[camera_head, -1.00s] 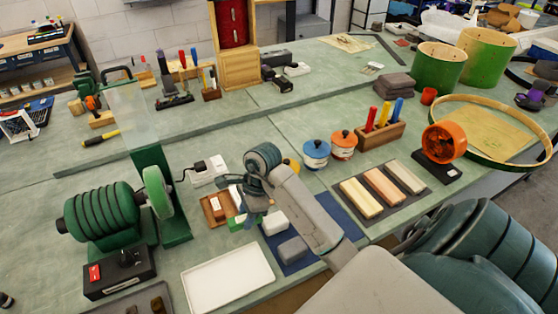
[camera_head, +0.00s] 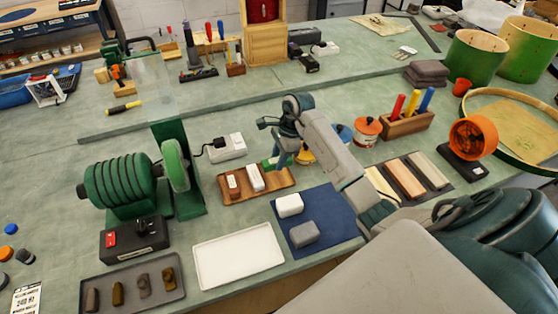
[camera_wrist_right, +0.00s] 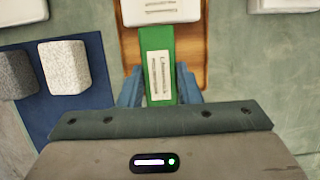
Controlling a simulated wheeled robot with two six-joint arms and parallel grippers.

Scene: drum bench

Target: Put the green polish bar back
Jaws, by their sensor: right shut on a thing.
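The green polish bar (camera_wrist_right: 158,65), with a white label, is between the blue fingers of my right gripper (camera_wrist_right: 158,88) in the right wrist view. The gripper is shut on it. In the head view, my right gripper (camera_head: 281,158) is at the far right end of a wooden tray (camera_head: 280,182), and a little of the green bar shows beside it. The tray holds a brown bar (camera_head: 233,184) and a white bar (camera_head: 255,178). The green bar overlaps the tray in the wrist view; I cannot tell whether it touches it. My left gripper is not in view.
A blue mat (camera_head: 335,210) with a white block (camera_head: 289,205) and a grey block (camera_head: 304,234) lies in front. A white tray (camera_head: 238,262) is empty. A green buffing machine (camera_head: 125,178) stands left. A white power box (camera_head: 229,147) lies behind the wooden tray.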

